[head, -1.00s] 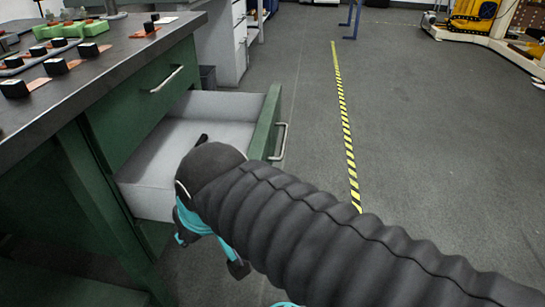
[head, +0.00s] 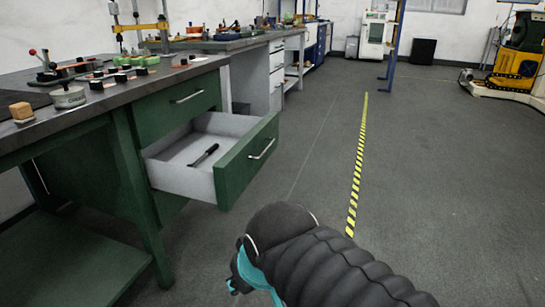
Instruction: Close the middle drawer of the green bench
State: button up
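The green bench (head: 130,165) stands at the left of the head view. Its middle drawer (head: 232,172) is pulled far out, with a green front, a metal handle (head: 262,149) and white inner walls. A black-handled tool (head: 204,155) lies inside the drawer. The drawer above it (head: 175,105) is shut. My arm, in a ribbed black sleeve, comes in from the lower right. Its end, with teal parts, is in front of and below the open drawer, apart from it in the picture. My gripper's fingers are hidden or too unclear to read.
The bench top (head: 95,95) holds several black knobs, green blocks and a toggle clamp. A yellow-black floor stripe (head: 358,165) runs along the right. The grey floor (head: 440,180) right of the drawer is clear. More benches stand behind.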

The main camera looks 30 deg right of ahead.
aim_at(245, 142)
jog(key=z, duration=0.7)
jog(key=i, duration=1.15)
jog(key=z, duration=0.85)
jog(key=k, duration=1.05)
jog(key=u, duration=1)
jog(key=i, duration=0.55)
jog(key=u, duration=0.05)
